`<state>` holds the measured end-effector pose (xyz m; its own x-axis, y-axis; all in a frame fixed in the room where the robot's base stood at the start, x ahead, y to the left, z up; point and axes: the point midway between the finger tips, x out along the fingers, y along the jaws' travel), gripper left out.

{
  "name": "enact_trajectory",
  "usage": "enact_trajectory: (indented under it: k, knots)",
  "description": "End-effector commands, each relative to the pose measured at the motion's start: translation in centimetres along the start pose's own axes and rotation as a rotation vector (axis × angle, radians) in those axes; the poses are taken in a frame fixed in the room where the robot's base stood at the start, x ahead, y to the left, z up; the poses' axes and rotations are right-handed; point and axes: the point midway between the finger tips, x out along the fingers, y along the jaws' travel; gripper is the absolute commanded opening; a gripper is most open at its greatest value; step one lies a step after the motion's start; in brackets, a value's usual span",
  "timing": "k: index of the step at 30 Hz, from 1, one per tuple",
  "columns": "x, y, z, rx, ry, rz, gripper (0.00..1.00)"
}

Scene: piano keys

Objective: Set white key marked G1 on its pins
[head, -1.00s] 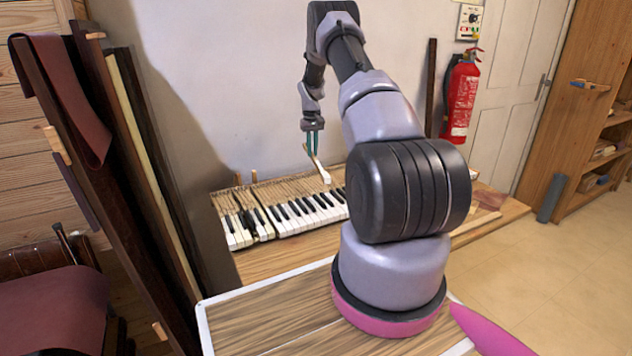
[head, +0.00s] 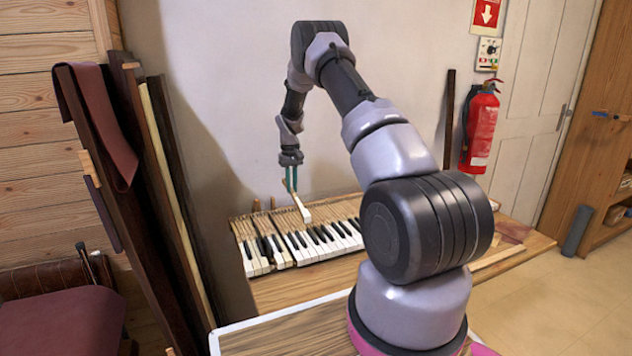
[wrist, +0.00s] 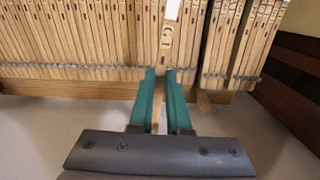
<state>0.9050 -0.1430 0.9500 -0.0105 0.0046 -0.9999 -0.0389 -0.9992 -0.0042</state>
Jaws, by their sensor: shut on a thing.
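My gripper (head: 291,180) is shut on a wooden piano key with a white front (head: 305,214). It holds the key by its tail, raised and tilted above the keyboard. In the wrist view the green fingers (wrist: 160,85) straddle the key's wooden shank (wrist: 165,40), which carries a dark mark that looks like a G. The white part shows at the top edge. The row of keys (head: 325,240) lies below the held key. A narrow gap (wrist: 199,72) shows between shanks just right of the fingers in the wrist view. The pins are too small or hidden to make out.
The keyboard lies on a wooden bench (head: 290,290) against the wall. Dark boards (head: 130,190) lean at the left, clear of the gripper. A fire extinguisher (head: 480,125) hangs at the right. Bare bench lies in front of the keys.

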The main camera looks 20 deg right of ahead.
Motion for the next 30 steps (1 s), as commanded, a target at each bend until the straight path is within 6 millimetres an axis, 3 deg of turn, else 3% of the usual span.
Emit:
enact_trajectory:
  k: [1, 6, 12, 18, 30]
  knots:
    - [0.1, -2.1, 0.5, -0.019, -0.002, -0.001, 0.00]
    - [0.6, -7.9, 2.3, -0.064, -0.008, -0.004, 0.00]
    - [1.0, -12.3, 4.2, -0.100, -0.011, -0.005, 0.00]
    - [1.2, -14.0, 5.0, -0.112, -0.012, -0.006, 0.00]
    - [3.6, -14.1, 5.0, -0.113, -0.014, -0.007, 0.00]
